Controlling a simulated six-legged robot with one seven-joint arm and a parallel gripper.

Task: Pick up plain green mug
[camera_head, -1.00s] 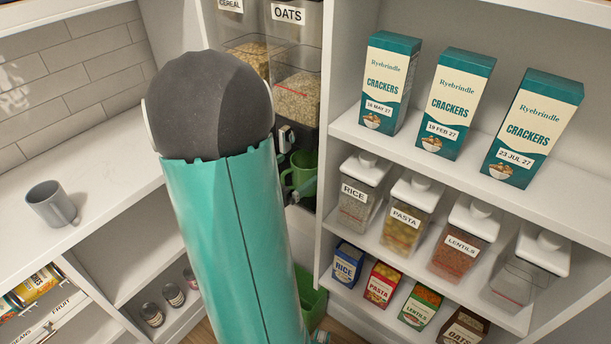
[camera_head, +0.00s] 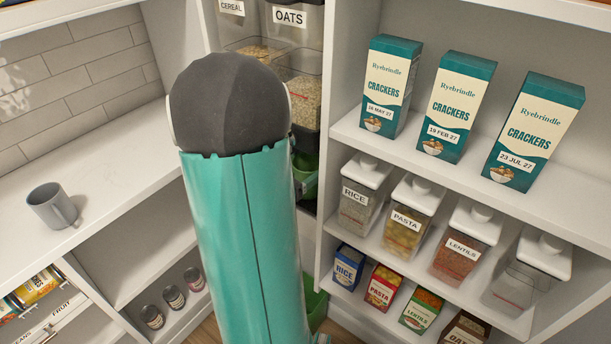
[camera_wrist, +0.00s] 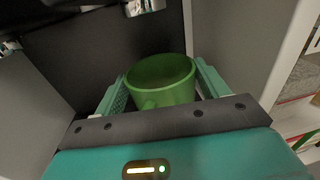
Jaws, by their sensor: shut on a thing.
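The plain green mug (camera_wrist: 162,84) sits between the two teal fingers of my gripper (camera_wrist: 162,88) in the wrist view, with its open top showing. The fingers close on it from both sides. In the head view only a sliver of the green mug (camera_head: 308,186) shows, beneath the cereal dispensers, because my arm covers the rest. My fingers are hidden there. I cannot tell whether the mug touches the surface under it.
Dispensers labelled OATS (camera_head: 293,90) and CEREAL (camera_head: 250,48) stand above the mug. Right are shelves with cracker boxes (camera_head: 459,105) and labelled jars (camera_head: 412,215). A grey mug (camera_head: 52,206) stands on the left counter. Dark and pale walls flank my gripper closely.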

